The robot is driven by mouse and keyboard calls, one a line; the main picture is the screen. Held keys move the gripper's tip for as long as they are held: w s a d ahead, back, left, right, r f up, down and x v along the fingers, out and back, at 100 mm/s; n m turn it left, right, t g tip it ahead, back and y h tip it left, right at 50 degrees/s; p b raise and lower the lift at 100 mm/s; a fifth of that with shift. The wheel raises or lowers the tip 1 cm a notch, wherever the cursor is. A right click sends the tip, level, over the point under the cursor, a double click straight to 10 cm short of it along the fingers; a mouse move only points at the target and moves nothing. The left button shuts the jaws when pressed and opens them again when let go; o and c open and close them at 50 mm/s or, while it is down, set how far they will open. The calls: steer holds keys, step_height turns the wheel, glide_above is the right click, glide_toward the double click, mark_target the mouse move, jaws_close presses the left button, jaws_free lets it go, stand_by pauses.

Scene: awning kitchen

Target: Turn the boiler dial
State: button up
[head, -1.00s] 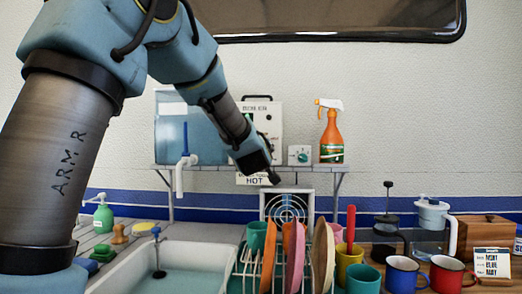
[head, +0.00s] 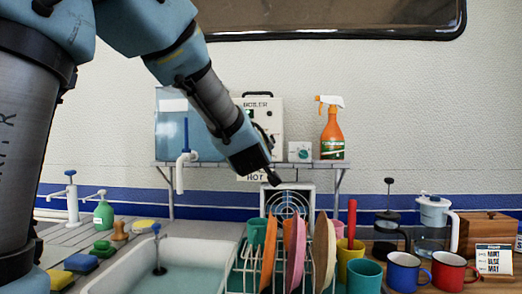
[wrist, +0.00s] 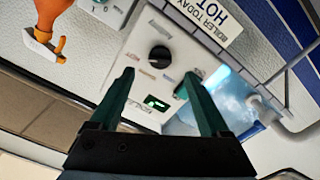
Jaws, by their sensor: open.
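The boiler (head: 261,103) is a white box with a "BOILER" label, standing on the wall shelf behind my arm in the head view. Its front panel (wrist: 141,45) fills the middle of the wrist view. A round black dial (wrist: 160,57) sits on that panel, just past and between my fingertips; in the head view my arm hides it. Contact with the dial does not show. My gripper (wrist: 159,75) is open, with one finger on each side and nothing held. It also shows in the head view (head: 275,174), in front of the boiler's lower part.
A small white box with a teal knob (head: 300,152) and an orange spray bottle (head: 332,135) stand right of the boiler. A blue tank (head: 172,135) with a tap stands left. A dish rack with plates and several mugs are below. A green-lit display (wrist: 157,103) is near the dial.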

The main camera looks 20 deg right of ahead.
steer(key=v, duration=0.3)
steer(key=shift+s+a, duration=0.15)
steer(key=shift+s, duration=0.15)
steer(key=shift+w, duration=0.1)
steer(key=w+a+f+m+g+y+p, duration=0.2)
steer(key=a+f+g+y+p, duration=0.4)
steer(key=a+f, duration=0.95)
steer(key=s+a+f+g+y+p, duration=0.1)
steer(key=s+a+f+g, duration=0.2)
steer(key=s+a, duration=0.4)
steer(key=s+a+f+g+y+p, duration=0.1)
steer(key=s+a+f+g+p, duration=0.1)
steer(key=s+a+f+g, duration=0.2)
steer(key=s+a+g, duration=0.1)
steer(key=s+a, duration=0.2)
steer(key=a, duration=0.5)
steer(key=shift+a+n+y, duration=0.3)
steer(key=shift+a+n, duration=0.1)
